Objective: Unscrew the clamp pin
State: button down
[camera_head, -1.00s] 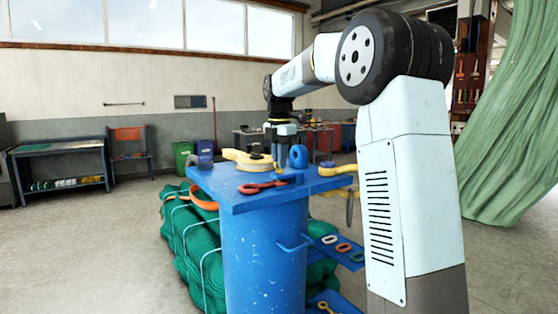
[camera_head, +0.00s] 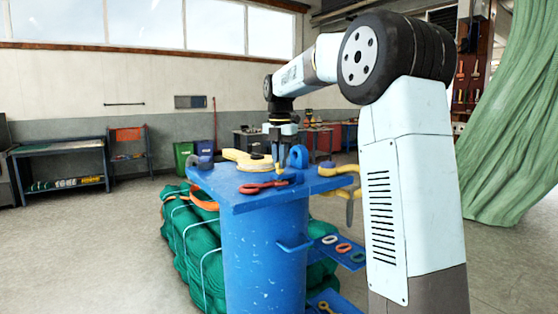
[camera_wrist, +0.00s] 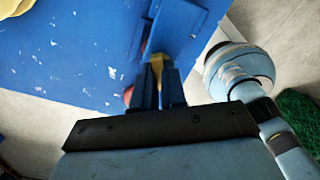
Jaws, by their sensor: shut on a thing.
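My gripper (camera_head: 281,172) points down over the blue bench top (camera_head: 225,186), just left of an upright blue bracket (camera_head: 298,157). In the wrist view its two dark fingers (camera_wrist: 160,84) are shut on a small yellow piece (camera_wrist: 157,64), which looks like the clamp pin. Only part of the yellow piece shows between the fingers. A blue plate lies close beside it. I cannot tell how deep the pin sits in the clamp or whether its thread still engages.
A red shackle (camera_head: 262,188) lies in front of my gripper, and a cream flat piece (camera_head: 243,158) lies to its left. A yellow-handled tool (camera_head: 338,170) is at the right edge. Green net bundles (camera_head: 190,235) lie beside the blue drum (camera_head: 262,260).

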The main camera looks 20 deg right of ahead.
jog(key=shift+d+f, duration=0.1)
jog(key=shift+f, duration=0.15)
jog(key=c, duration=1.2)
grip_release()
jog(key=shift+r, duration=0.1)
notch_tip(320, 180, up, 14)
jog(key=s+a+f+m+t, duration=0.1)
jog(key=s+f+m, duration=0.2)
jog(key=s+m, duration=0.5)
jog(key=s+a+f+m+t, duration=0.2)
jog(key=s+m, duration=0.3)
jog(key=s, duration=0.5)
jog(key=s+f+m+t, duration=0.1)
jog(key=s+f+m, duration=0.4)
jog(key=s, duration=0.1)
jog(key=s+d+f+m, duration=0.1)
jog(key=s+f+m, duration=0.4)
jog(key=s+f, duration=0.1)
jog(key=s+d+f+m+t, duration=0.1)
jog(key=s+f+m, duration=0.3)
jog(key=s+f, duration=0.1)
jog(key=shift+s+d+f+m+t, duration=0.2)
jog(key=shift+s+f+m+t, duration=0.15)
jog(key=shift+s, duration=0.35)
